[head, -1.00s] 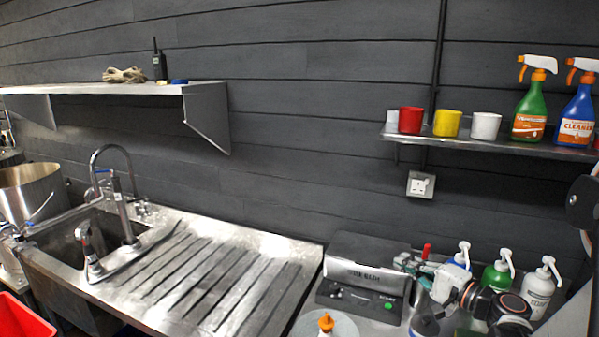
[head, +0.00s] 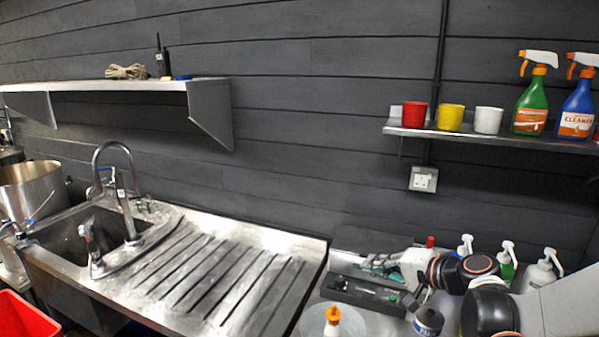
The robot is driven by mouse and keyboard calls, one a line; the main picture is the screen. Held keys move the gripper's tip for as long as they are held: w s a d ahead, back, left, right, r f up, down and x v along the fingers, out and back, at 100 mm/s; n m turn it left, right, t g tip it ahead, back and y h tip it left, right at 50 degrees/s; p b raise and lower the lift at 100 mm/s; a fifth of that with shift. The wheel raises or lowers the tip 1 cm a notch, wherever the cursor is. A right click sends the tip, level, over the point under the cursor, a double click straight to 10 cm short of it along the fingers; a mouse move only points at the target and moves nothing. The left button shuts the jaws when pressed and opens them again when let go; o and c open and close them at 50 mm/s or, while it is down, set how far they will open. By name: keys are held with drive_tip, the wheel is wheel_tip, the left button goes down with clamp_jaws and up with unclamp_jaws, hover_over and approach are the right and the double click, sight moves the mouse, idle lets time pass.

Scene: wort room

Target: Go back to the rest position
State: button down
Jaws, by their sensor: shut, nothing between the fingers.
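My gripper (head: 374,265) is at the lower right in the head view, at the end of my arm, which reaches in from the right. Its fingers are shut with nothing between them.
Pump bottles (head: 541,273) stand behind my arm, partly hidden. An orange-capped white bottle (head: 332,322) and a dark bottle (head: 428,322) stand in front. A steel sink and drainer (head: 215,275) lie left. A wall shelf (head: 480,135) with cups and spray bottles hangs above.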

drive_tip(key=s+a+n+g+h+b, duration=0.25)
drive_tip(key=s+a+n, duration=0.2)
drive_tip(key=s, duration=0.55)
drive_tip(key=s+d+f+n+h, duration=0.1)
drive_tip(key=s+d+n+h, duration=0.1)
drive_tip(key=s, duration=0.6)
drive_tip(key=s+d+n+h, duration=0.1)
drive_tip(key=s+d+h, duration=0.3)
drive_tip(key=s, duration=0.4)
drive_tip(key=shift+s+d+f+n+b, duration=0.15)
drive_tip(key=shift+s+f+n+b, duration=0.15)
drive_tip(key=shift+f+n+b, duration=0.1)
